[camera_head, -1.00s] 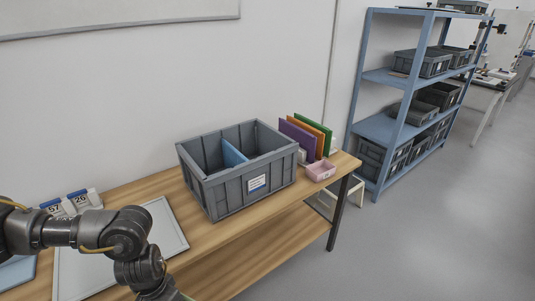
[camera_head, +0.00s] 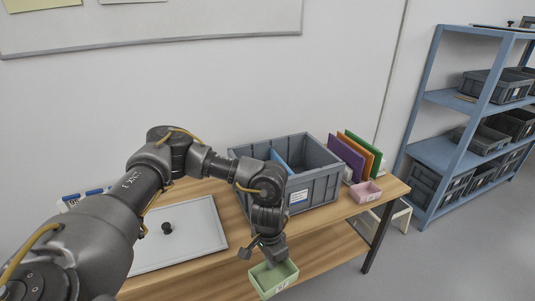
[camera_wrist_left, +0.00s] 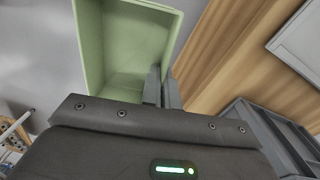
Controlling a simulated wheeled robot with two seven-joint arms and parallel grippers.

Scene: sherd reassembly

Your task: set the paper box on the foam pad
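A small open pale green box (camera_head: 273,279) with a label on its front hangs from my left gripper (camera_head: 268,255), in front of the table's front edge. In the left wrist view the green box (camera_wrist_left: 128,42) fills the upper middle, and the fingers (camera_wrist_left: 163,88) close on one of its walls. The box looks empty. I take it for the paper box, though a small pink box (camera_head: 366,192) also stands on the table. I cannot pick out a foam pad for certain. My right gripper is not in view.
A grey divided crate (camera_head: 312,188) stands on the wooden table, with upright coloured panels (camera_head: 358,156) to its right. A pale flat tray (camera_head: 195,238) with a small black object (camera_head: 167,228) lies to the left. A blue shelf (camera_head: 445,152) stands at the right.

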